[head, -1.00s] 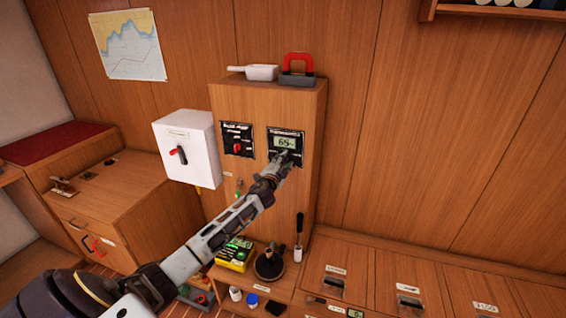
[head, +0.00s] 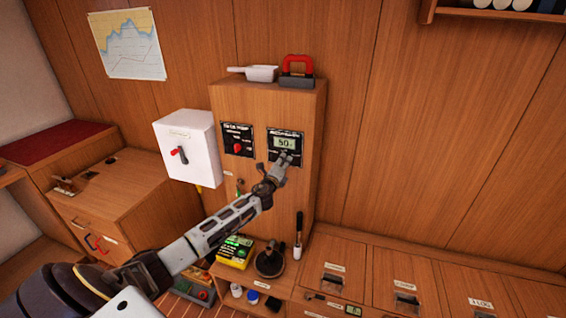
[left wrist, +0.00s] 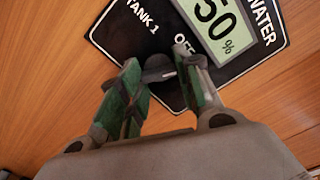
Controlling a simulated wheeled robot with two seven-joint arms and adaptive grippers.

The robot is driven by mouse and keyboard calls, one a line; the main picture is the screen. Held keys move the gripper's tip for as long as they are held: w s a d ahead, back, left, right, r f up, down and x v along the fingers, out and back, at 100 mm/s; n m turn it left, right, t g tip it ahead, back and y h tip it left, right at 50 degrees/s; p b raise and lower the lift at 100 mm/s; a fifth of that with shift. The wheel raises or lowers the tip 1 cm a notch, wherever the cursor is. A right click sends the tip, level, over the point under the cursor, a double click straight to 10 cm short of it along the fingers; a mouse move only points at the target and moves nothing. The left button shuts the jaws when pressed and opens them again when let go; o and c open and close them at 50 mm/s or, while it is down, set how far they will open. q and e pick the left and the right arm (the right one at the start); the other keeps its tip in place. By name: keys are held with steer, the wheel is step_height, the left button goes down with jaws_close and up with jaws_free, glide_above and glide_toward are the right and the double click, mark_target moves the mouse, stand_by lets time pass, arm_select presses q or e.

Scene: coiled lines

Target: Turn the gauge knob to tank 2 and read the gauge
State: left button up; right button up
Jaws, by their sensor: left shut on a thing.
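The black gauge panel (head: 285,147) is on the front of the wooden cabinet, with a lit display (head: 286,142) that reads 50%. In the left wrist view the display (left wrist: 215,22) shows 50 %, with "TANK 1", "OFF" and part of "WATER" on the panel. A tank 2 label is not visible there. My left gripper (head: 281,160) is at the lower part of the panel. Its green-padded fingers (left wrist: 160,85) are shut on the dark gauge knob (left wrist: 158,73), which they partly hide. My right gripper is not in view.
A panel with a red knob (head: 237,147) is to the left. Beyond it is a white box (head: 187,148) with a red-tipped switch. A red-handled item (head: 297,72) and a white scoop-like item (head: 258,73) lie on the cabinet top. Several small items stand on the shelf below.

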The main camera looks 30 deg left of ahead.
arm_select(q)
steer(key=shift+m, duration=0.8)
steer(key=shift+m+p, duration=0.35)
steer(key=shift+m, duration=0.05)
steer(key=shift+f+m, duration=0.1)
steer(key=shift+m, duration=0.4)
steer(key=shift+f+m, duration=0.1)
steer(key=shift+m, duration=0.2)
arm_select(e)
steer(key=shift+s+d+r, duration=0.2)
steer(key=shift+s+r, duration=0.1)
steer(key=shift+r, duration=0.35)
arm_select(q)
steer(key=o, duration=1)
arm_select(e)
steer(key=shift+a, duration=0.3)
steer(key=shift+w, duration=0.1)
